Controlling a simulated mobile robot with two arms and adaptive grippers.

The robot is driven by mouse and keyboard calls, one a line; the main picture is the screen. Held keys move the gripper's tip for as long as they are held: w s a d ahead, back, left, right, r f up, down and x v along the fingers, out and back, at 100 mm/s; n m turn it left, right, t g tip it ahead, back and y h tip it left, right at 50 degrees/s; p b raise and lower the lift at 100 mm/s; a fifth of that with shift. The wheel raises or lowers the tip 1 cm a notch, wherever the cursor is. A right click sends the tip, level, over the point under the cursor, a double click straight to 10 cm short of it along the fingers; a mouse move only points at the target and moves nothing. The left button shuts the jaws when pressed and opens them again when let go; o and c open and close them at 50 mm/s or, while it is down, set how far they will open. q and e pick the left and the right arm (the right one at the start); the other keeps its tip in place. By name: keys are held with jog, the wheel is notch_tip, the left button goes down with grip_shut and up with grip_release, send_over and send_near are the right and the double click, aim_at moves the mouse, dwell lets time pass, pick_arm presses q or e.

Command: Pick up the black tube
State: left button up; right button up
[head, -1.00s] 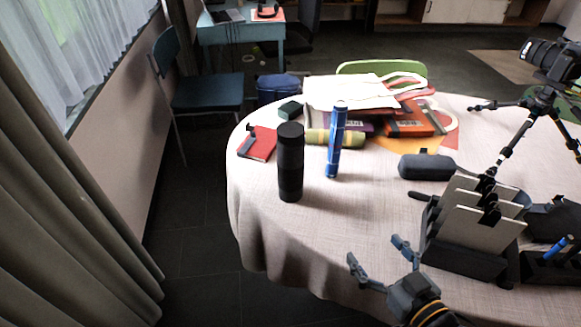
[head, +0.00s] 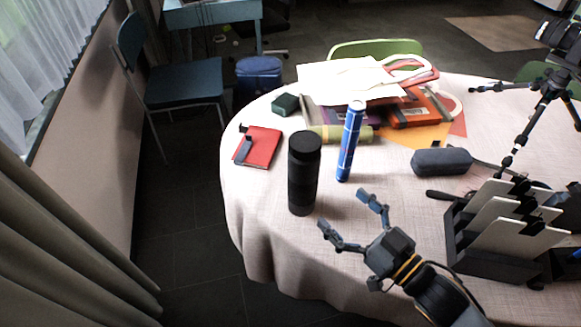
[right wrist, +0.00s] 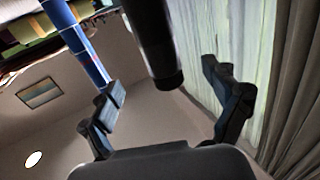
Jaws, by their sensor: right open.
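The black tube (head: 303,175) stands upright on the round table (head: 262,225), near its left front edge. A blue tube (head: 350,142) stands just behind it to the right. My right gripper (head: 349,217) is open and empty in front of the black tube, a little to its right, with a gap between them. In the right wrist view the black tube (right wrist: 152,45) shows between the open fingers (right wrist: 168,105), beyond their tips, and the blue tube (right wrist: 77,40) shows at the left. My left gripper is not in view.
A red notebook (head: 262,147) lies left of the black tube. A yellow-green roll (head: 325,133) and papers (head: 350,80) lie behind it. A dark case (head: 441,161), a file rack (head: 478,255) and a tripod (head: 520,130) stand to the right. The table's front left is clear.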

aim_at(313, 179)
jog(key=x, duration=0.7)
jog(key=shift+w+a+p, duration=0.15)
jog(key=shift+w+p, duration=0.05)
jog(key=shift+p, duration=0.1)
jog(key=shift+w+a, duration=0.25)
jog(key=shift+w, duration=0.1)
jog(key=x, duration=0.4)
jog(key=shift+w+a+f, duration=0.15)
jog(key=shift+w+f, duration=0.1)
jog(key=shift+w, duration=0.1)
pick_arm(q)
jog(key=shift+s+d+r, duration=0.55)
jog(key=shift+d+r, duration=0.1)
pick_arm(e)
jog(key=c, duration=1.4)
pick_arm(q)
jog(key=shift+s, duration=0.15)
pick_arm(e)
jog(key=shift+r, duration=0.1)
jog(key=shift+c, duration=0.7)
pick_arm(q)
jog(key=shift+p, duration=0.3)
pick_arm(e)
jog(key=shift+r, duration=0.1)
